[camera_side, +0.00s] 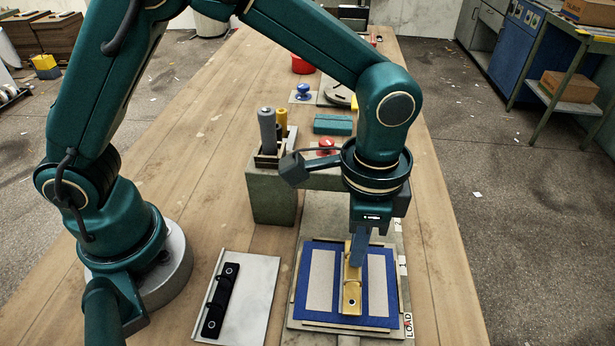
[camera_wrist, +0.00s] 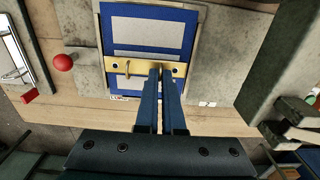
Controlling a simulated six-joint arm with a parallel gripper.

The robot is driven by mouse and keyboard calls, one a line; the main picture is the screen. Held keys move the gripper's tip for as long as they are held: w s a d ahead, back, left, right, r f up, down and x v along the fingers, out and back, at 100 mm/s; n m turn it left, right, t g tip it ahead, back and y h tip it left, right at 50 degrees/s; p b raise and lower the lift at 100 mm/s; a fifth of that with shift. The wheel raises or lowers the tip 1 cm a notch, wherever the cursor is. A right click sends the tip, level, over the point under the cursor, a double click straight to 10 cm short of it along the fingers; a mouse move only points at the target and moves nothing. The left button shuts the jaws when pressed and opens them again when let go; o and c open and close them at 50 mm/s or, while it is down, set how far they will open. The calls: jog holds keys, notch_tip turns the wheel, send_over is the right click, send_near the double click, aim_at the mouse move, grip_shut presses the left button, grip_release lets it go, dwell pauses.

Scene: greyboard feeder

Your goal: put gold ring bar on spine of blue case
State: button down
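In the wrist view the gold ring bar (camera_wrist: 115,64) runs crosswise, with one ring visible left of the fingers. My gripper (camera_side: 357,258) points down, its narrow fingers (camera_wrist: 160,70) close together at the bar's other ring, which they hide.
A black ring bar (camera_side: 220,300) lies on a pale plate (camera_side: 260,290) left of the case. A grey block with upright cylinders (camera_side: 267,130) stands behind. A red knob (camera_side: 327,146) and teal block (camera_side: 333,124) sit farther back.

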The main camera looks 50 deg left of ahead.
jog(key=shift+f, duration=0.5)
dwell(1.0)
jog(key=c, duration=1)
grip_release()
jog(key=shift+o, duration=0.2)
jog(key=shift+r, duration=2.55)
